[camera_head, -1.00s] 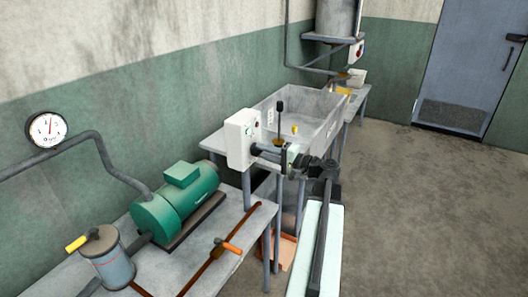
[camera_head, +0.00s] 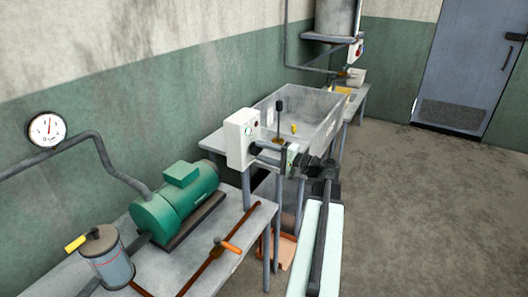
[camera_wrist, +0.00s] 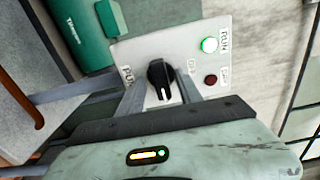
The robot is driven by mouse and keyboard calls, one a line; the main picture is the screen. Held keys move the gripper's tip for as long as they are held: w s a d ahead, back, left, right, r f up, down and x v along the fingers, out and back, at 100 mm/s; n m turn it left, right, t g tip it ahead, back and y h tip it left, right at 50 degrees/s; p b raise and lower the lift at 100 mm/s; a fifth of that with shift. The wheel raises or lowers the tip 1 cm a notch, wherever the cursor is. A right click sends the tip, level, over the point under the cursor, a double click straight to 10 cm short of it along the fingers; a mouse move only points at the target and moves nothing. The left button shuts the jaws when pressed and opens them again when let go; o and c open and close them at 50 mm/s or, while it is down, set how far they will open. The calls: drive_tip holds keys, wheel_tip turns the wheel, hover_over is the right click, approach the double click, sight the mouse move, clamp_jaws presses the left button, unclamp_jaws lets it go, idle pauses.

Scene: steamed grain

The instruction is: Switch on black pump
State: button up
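My gripper (camera_wrist: 160,92) is at the box. Its two fingers are apart on either side of the knob, with gaps between them and it. In the head view my gripper (camera_head: 256,151) is in front of the box. A green motor-like machine (camera_head: 175,208) is on the near bench; I see no clearly black pump.
A grey sink (camera_head: 335,128) with a black-topped lever (camera_head: 280,106) is behind the box. A pressure gauge (camera_head: 46,129) is on the wall. Floor (camera_head: 430,210) is open at right.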

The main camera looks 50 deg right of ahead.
drive_tip(key=v, duration=0.8)
idle(0.4)
